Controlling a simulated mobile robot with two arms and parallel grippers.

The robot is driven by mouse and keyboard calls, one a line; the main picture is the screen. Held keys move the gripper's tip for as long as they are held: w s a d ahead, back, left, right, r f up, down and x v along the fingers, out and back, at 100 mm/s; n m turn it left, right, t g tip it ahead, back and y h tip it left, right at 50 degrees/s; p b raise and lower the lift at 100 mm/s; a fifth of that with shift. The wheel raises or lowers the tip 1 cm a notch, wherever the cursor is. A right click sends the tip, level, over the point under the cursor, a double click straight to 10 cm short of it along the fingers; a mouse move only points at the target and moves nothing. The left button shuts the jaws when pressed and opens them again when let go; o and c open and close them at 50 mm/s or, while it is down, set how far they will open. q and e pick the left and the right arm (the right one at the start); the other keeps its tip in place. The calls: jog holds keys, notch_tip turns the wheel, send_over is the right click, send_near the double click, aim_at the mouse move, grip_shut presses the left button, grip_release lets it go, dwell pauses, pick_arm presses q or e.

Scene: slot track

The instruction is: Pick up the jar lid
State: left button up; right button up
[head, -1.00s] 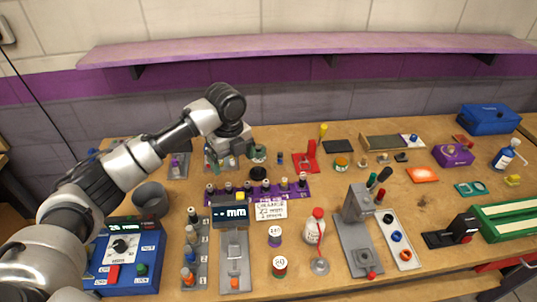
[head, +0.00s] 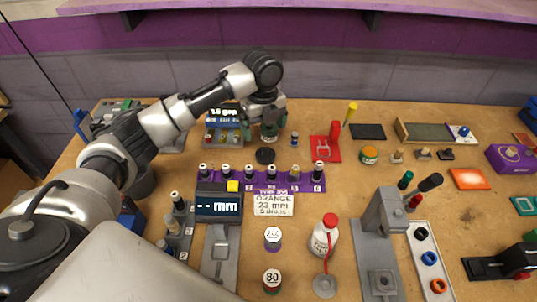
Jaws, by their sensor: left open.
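A black round disc, which looks like the jar lid (head: 265,156), lies on the bench just behind the purple rack. A small dark jar (head: 269,133) stands right behind it. My left gripper (head: 264,124) is open and points down, with its fingers to either side of the jar in the picture. I cannot tell whether the fingers touch the jar. The gripper is just behind the disc and apart from it. My right gripper is not in view.
A blue display device (head: 224,117) is at the left of the gripper. A small blue vial (head: 294,139) and a red stand (head: 326,150) are to the right. Bare bench lies around the vial.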

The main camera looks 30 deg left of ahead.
pick_arm(q)
send_over(265, 150)
jog(key=f, duration=0.2)
jog(key=s+f, duration=0.1)
jog(key=f, duration=0.1)
jog(key=shift+f, duration=0.35)
jog(key=f, duration=0.2)
jog(key=w+f+p, duration=0.1)
jog(key=f, duration=0.2)
jog(key=shift+w+f, duration=0.1)
jog(key=shift+f, duration=0.25)
jog(key=c, duration=0.9)
jog(key=shift+c, duration=0.2)
jog(key=shift+r, duration=0.15)
